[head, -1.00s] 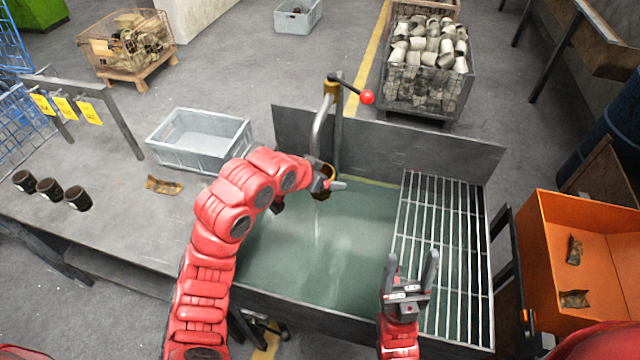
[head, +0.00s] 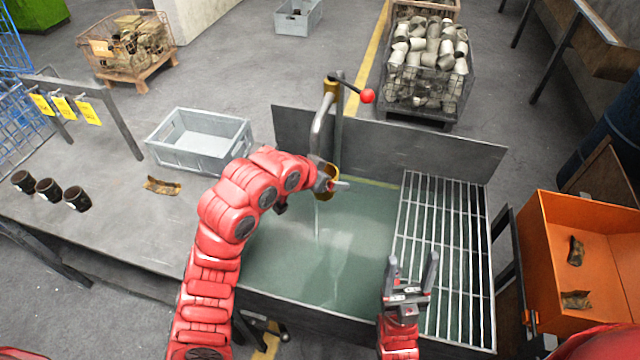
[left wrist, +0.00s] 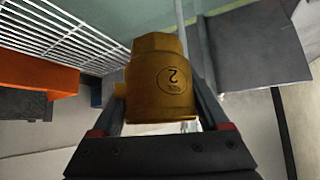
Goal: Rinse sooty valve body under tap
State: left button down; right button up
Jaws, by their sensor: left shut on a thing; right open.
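My left gripper (head: 330,184) is shut on a valve body (head: 326,193) beneath the tap spout (head: 320,125), over the water of the sink. A thin stream of water falls below the spout. In the left wrist view the valve body (left wrist: 160,85) looks brass-yellow, with an oval mark and the digit 2, between the two fingers. Its far side is hidden. The tap lever has a red knob (head: 367,96). My right gripper (head: 412,274) is open and empty near the front edge of the sink and the drain rack.
Three dark valve bodies (head: 48,189) stand on the left bench (head: 120,220), near a brown rag (head: 162,186) and a grey crate (head: 200,140). A wire drain rack (head: 440,230) covers the sink's right side. An orange bin (head: 550,260) stands to the right.

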pick_arm(q)
jog(key=shift+w+a, duration=0.1)
jog(key=shift+a, duration=0.4)
jog(key=shift+s+a+r+p, duration=0.15)
jog(key=shift+s+p, duration=0.2)
jog(key=shift+s, duration=0.4)
jog(key=shift+s+a+f+p, duration=0.1)
jog(key=shift+s+p, duration=0.2)
jog(key=shift+s, duration=0.4)
jog(key=shift+s+a+p, duration=0.25)
jog(key=shift+s+p, duration=0.15)
jog(key=shift+s, duration=0.85)
jog(key=shift+s+a+p, duration=0.2)
jog(key=shift+s+p, duration=0.2)
jog(key=shift+s, duration=0.85)
jog(key=shift+r, duration=0.1)
